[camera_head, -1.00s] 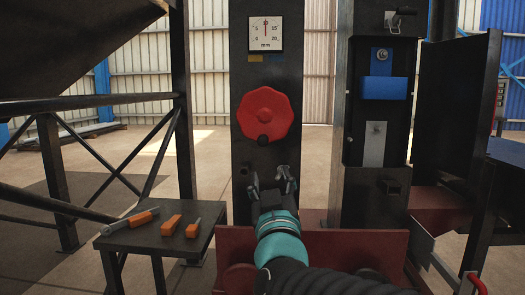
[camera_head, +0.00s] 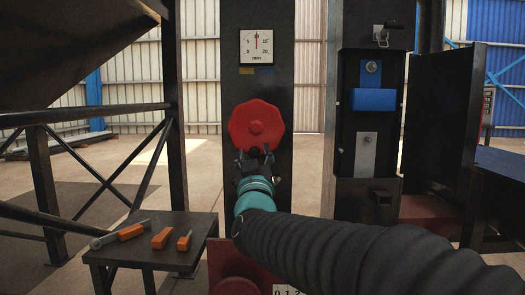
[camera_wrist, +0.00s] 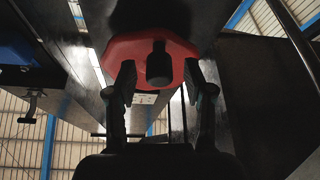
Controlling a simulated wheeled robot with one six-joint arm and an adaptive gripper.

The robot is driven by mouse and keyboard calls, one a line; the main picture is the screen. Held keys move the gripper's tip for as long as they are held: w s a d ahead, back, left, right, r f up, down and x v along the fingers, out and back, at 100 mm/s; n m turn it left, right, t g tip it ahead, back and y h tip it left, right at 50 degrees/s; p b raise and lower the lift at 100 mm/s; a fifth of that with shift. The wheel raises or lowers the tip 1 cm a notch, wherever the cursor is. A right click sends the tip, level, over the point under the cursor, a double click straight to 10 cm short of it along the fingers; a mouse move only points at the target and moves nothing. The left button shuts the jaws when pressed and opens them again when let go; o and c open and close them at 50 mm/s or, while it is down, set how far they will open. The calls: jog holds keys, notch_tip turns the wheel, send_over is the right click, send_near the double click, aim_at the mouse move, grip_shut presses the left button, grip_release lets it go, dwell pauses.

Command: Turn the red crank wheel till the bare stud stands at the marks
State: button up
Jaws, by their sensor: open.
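The red crank wheel (camera_head: 257,120) is on the front of a dark column, with a round hub in its middle. A dark knob (camera_wrist: 159,60) sticks out from it at its lower edge. My gripper (camera_head: 255,160) is just below the wheel, pointing up at it. In the wrist view my gripper (camera_wrist: 160,78) is open, with one finger on each side of the knob and gaps showing. A white dial (camera_head: 256,47) in mm is above the wheel, its needle about upright. Which stud is the bare one, I cannot tell.
Small yellow (camera_head: 246,71) and blue (camera_head: 266,71) patches are under the dial. An open cabinet with a blue block (camera_head: 373,99) and bolted plates (camera_head: 365,155) stands right. A small table (camera_head: 150,233) with orange-handled tools is at lower left. Dark frame bars stand left.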

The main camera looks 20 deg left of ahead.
jog(key=shift+x, duration=0.8)
jog(key=shift+c, duration=0.2)
grip_shut()
